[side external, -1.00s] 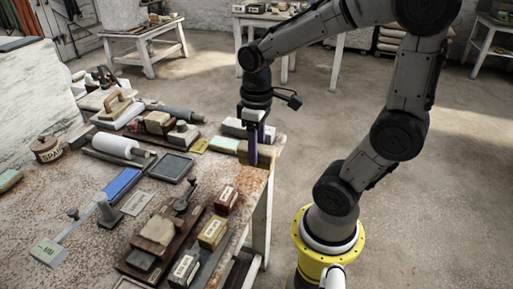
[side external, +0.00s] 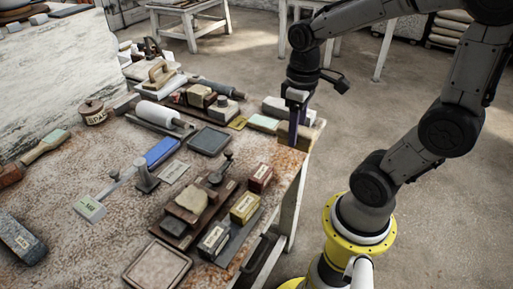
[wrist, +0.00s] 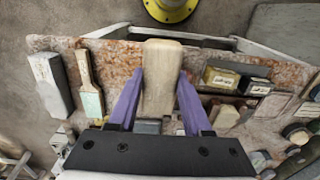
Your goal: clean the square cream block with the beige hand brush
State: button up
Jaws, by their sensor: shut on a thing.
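The beige hand brush (wrist: 162,75) lies between my purple gripper fingers (wrist: 160,76) in the wrist view, with its pale wooden top showing. My gripper (side external: 297,132) is shut on it at the far right corner of the workbench in the side view. The brush (side external: 313,131) is partly hidden there by the fingers, and its bristles do not show. The square cream block (side external: 193,200) rests on dark wooden boards at the middle front of the bench, well apart from the brush. A pale block (wrist: 228,117) in the wrist view appears to be the same one.
A white block (side external: 287,108) and a pale green-tipped tool (side external: 263,124) lie close to my gripper.

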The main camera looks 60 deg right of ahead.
jog(key=w+a+r+n, duration=0.2)
jog(key=w+a+n, duration=0.4)
jog(key=w+a, duration=0.7)
jog(key=w+a+f+n, duration=0.3)
jog(key=a, duration=0.4)
jog(key=shift+s+d+f, duration=0.1)
jog(key=shift+d+f, duration=0.05)
jog(key=shift+f, duration=1.35)
jog(key=shift+d+f, duration=0.1)
jog(key=shift+f, duration=1.4)
jog(key=shift+f, duration=0.4)
jog(key=shift+w+a, duration=0.75)
